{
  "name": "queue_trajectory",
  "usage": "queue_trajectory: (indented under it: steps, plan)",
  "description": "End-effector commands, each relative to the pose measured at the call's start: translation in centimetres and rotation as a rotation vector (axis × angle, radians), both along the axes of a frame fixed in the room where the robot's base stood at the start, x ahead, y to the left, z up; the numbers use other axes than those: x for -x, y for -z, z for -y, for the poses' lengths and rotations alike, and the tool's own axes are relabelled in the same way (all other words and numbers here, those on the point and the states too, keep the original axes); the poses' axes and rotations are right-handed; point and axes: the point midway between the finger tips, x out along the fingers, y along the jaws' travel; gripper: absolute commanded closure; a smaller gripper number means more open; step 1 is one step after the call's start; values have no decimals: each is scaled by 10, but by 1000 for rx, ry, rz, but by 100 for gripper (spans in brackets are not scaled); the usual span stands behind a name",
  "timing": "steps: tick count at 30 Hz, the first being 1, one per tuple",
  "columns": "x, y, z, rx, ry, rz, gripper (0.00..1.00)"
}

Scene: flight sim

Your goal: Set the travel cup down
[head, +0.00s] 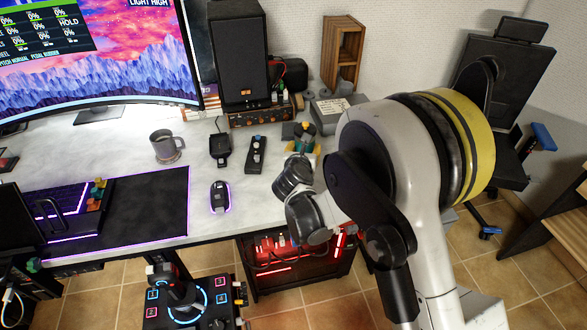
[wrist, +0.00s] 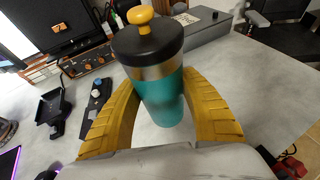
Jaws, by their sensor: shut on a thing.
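The travel cup (wrist: 160,92) is teal with a steel band, a black lid and an orange knob. It stands upright between the two yellow fingers of my gripper (wrist: 162,108), which is shut on it. The white desk surface shows around its lower end in the wrist view; whether the base touches the desk I cannot tell. In the head view my gripper (head: 302,147) is over the right part of the desk, and the cup shows only in part behind my wrist.
A grey mug (head: 166,147), a black holder (head: 220,149), a remote (head: 256,155) and a mouse (head: 220,197) lie to the left. A speaker (head: 238,55) and an amplifier (head: 258,115) stand behind, with a grey box (head: 340,109) at the back right. Bare desk (wrist: 235,92) shows right of the cup.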

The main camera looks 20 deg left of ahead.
Motion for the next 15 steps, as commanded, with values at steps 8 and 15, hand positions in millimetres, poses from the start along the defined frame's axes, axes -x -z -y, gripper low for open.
queue_trajectory:
  steps: [8,15]
  plan:
    - [9,19,-29,-1,1,0,93]
    - [9,52,-28,-1,1,0,93]
